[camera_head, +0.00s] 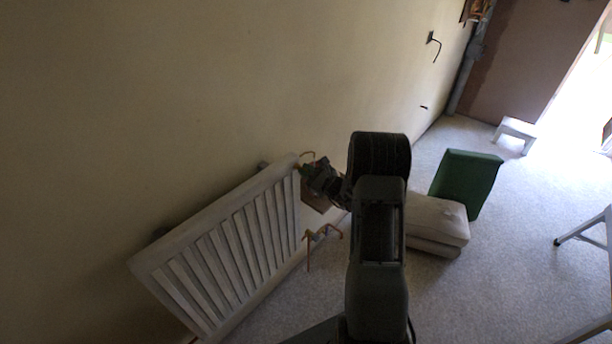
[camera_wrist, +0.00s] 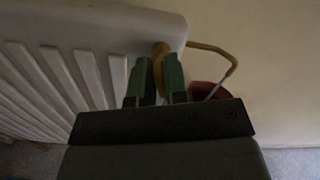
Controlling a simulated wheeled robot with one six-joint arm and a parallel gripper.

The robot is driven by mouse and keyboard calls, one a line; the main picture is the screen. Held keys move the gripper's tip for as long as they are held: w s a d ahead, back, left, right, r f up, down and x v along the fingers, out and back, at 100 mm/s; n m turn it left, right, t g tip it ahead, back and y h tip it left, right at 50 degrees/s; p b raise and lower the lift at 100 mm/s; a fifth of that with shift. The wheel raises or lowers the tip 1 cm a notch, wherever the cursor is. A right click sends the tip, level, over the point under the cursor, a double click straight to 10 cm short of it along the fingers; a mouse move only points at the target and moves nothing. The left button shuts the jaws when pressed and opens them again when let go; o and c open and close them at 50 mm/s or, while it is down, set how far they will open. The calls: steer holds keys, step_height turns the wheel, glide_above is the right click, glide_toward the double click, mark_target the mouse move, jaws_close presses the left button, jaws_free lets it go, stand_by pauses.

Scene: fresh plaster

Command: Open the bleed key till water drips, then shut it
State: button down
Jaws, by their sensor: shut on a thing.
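A white ribbed radiator (camera_head: 215,250) hangs along the plaster wall at the lower left of the head view. It also shows in the wrist view (camera_wrist: 100,25). My gripper (camera_head: 308,172) is at the radiator's upper right end. In the wrist view the green fingers of my gripper (camera_wrist: 156,80) are shut on a brass-coloured bleed key (camera_wrist: 159,52) at the radiator's top corner. I cannot see any water.
A dull red rounded thing (camera_wrist: 208,91) sits partly hidden behind my gripper. A copper pipe (camera_head: 322,233) stands below the radiator's right end. Pale bags (camera_head: 437,222), a green box (camera_head: 467,180) and a white step stool (camera_head: 515,133) stand right. Speckled floor lies open between.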

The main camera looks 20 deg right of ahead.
steer(key=shift+f+m+b, duration=0.1)
steer(key=shift+m+b, duration=0.2)
steer(key=shift+m, duration=1.8)
steer(key=c, duration=1.2)
jaws_free()
steer(key=shift+c, duration=0.2)
steer(key=shift+d, duration=0.1)
steer(key=b+v, duration=0.2)
steer(key=v, duration=1.1)
steer(key=shift+s, duration=0.4)
